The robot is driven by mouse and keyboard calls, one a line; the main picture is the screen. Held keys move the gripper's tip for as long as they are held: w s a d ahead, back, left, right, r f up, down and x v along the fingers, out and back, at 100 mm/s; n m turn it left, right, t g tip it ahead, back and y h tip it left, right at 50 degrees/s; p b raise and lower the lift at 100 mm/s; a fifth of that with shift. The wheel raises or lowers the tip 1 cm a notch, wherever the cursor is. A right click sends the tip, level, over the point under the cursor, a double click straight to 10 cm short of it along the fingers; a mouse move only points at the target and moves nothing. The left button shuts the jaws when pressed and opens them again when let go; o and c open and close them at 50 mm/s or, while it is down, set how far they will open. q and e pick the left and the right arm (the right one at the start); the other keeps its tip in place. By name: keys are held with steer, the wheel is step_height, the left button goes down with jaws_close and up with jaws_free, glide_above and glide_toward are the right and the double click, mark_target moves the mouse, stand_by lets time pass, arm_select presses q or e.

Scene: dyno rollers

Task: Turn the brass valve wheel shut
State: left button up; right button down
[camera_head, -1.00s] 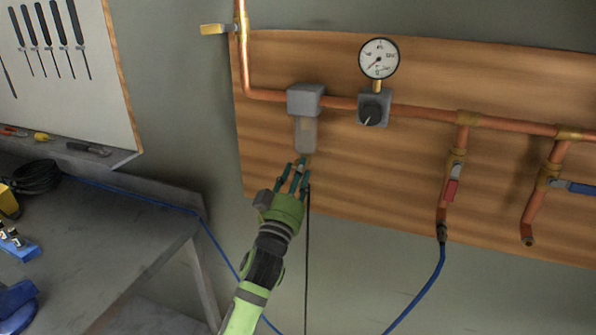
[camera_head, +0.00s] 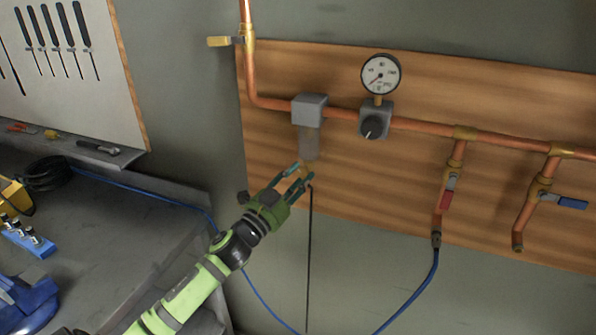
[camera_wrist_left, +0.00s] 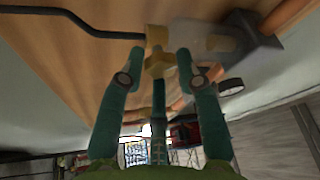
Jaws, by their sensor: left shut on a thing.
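The small brass valve wheel (camera_head: 305,169) is under the clear bowl (camera_head: 308,143) of the grey-topped filter on the copper pipe. In the left wrist view, the brass piece (camera_wrist_left: 158,64) sits between my two teal fingertips. My left gripper (camera_head: 303,175) reaches up to it from the lower left and is shut on it. The fingers hide part of the wheel in the head view, so how far it is turned cannot be told. My right gripper is not in view.
A gauge (camera_head: 381,74) and black-knobbed regulator (camera_head: 375,122) are right of the filter. Red-handled (camera_head: 447,198) and blue-handled (camera_head: 572,202) valves hang further right. A thin dark tube (camera_head: 309,260) drops below the wheel. A workbench (camera_head: 130,235) stands at left.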

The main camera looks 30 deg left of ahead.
arm_select(q)
steer(key=m+p, duration=0.1)
steer(key=m, duration=0.1)
steer(key=r+m+g+p, duration=0.1)
steer(key=m+p, duration=0.1)
steer(key=m+g+h+p, duration=0.1)
steer(key=m, duration=0.1)
steer(key=shift+a+r+p, duration=0.2)
steer(key=shift+r+p, duration=0.15)
steer(key=shift+p, duration=0.05)
steer(key=shift+w+f+m+g+p, duration=0.15)
steer(key=shift+m+g+p, duration=0.35)
steer(key=shift+m+p, duration=0.95)
steer(key=o, duration=1.1)
steer(key=shift+f, duration=0.2)
steer(key=shift+o, duration=0.2)
steer(key=shift+f, duration=0.15)
